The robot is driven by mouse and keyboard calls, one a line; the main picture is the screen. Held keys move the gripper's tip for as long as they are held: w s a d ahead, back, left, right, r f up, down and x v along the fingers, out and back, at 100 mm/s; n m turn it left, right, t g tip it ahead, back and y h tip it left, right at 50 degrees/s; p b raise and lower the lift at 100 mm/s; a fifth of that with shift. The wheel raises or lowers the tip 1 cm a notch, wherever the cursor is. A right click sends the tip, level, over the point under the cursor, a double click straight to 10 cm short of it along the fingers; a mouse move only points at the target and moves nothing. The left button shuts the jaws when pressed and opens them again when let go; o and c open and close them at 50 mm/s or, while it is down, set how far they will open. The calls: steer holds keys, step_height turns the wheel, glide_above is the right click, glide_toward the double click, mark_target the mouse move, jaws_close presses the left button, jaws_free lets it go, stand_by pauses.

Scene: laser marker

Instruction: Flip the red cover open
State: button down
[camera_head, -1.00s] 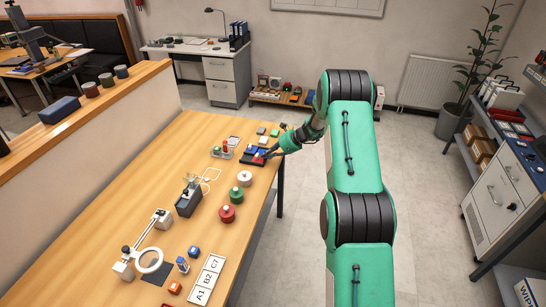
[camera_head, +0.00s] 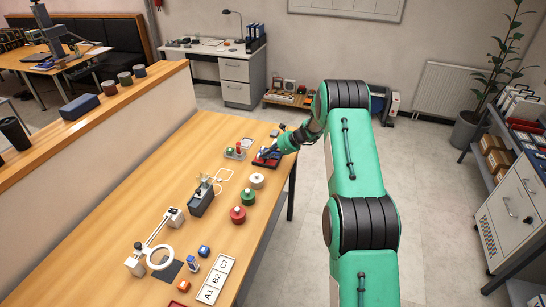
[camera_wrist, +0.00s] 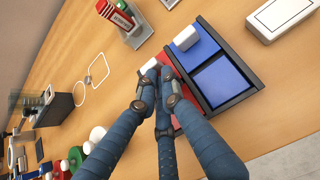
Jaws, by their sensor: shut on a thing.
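A dark-framed case (camera_wrist: 250,85) with blue and red panels lies on the wooden table, seen close in the wrist view. The red cover (camera_wrist: 176,122) is mostly hidden under my fingers; it also shows in the head view (camera_head: 262,162). A white tab (camera_wrist: 149,66) shows at my fingertips, at the red cover's end. My gripper (camera_wrist: 160,78) is shut on this white tab, its fingers close together; it also shows over the case in the head view (camera_head: 272,152). The cover's exact tilt cannot be told.
A holder with red and green items (camera_wrist: 126,20) and a white box (camera_wrist: 283,14) stand nearby. Spools (camera_head: 248,197) line the table's right edge.

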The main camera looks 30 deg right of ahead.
mark_target(274, 162)
stand_by(0.4)
steer(key=shift+s+d, duration=1.45)
steer(key=shift+d, duration=0.05)
steer(key=p+v, duration=0.1)
steer(key=v, duration=0.9)
